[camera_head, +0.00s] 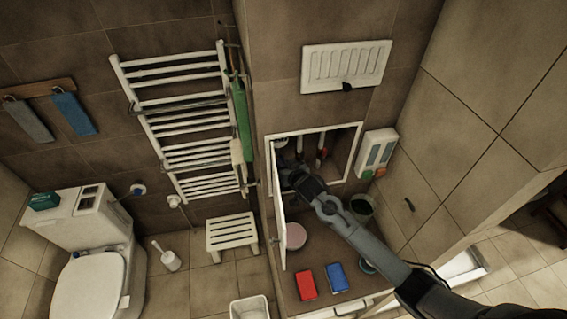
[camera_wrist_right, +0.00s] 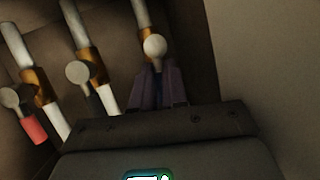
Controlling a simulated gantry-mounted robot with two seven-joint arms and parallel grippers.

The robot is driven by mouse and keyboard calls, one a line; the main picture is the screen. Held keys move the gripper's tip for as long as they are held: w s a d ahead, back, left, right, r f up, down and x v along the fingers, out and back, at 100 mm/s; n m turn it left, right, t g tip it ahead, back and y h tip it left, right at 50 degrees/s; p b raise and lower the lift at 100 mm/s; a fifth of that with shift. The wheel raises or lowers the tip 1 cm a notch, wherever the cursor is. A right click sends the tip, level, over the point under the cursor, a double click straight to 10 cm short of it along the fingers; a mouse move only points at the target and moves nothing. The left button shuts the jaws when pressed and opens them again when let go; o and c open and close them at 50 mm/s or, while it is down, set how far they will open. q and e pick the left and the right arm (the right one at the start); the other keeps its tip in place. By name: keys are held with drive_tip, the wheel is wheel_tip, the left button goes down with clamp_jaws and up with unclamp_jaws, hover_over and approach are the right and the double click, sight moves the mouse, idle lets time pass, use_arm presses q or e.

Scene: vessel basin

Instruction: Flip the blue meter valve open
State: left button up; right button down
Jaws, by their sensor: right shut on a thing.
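In the right wrist view, three pipes with brass valve bodies run side by side. The left valve has a red lever (camera_wrist_right: 33,128), and the middle valve (camera_wrist_right: 78,72) has a dark lever. The rightmost valve (camera_wrist_right: 154,46) has a pale round knob just beyond my right gripper (camera_wrist_right: 158,82). The gripper is shut on this valve's lever, which the fingers mostly hide; its blue colour is not clear. In the head view, my right gripper (camera_head: 288,170) is inside the open wall cabinet (camera_head: 343,134). My left gripper is not in view.
The white cabinet door (camera_head: 279,222) stands open left of my right arm. A soap dispenser (camera_head: 376,153) hangs right of the opening. Below are a pink round item (camera_head: 292,236), a red box (camera_head: 306,284) and a blue box (camera_head: 337,277). A towel rack (camera_head: 187,115) is left.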

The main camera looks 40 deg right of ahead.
drive_tip(key=shift+f, duration=0.2)
drive_tip(key=c, duration=1.2)
unclamp_jaws()
drive_tip(key=shift+o, duration=0.2)
drive_tip(key=shift+r, duration=0.1)
drive_tip(key=b+v, duration=0.2)
drive_tip(key=v, duration=0.8)
drive_tip(key=shift+s+r, duration=0.15)
drive_tip(key=shift+s, duration=0.2)
drive_tip(key=shift+a, duration=0.1)
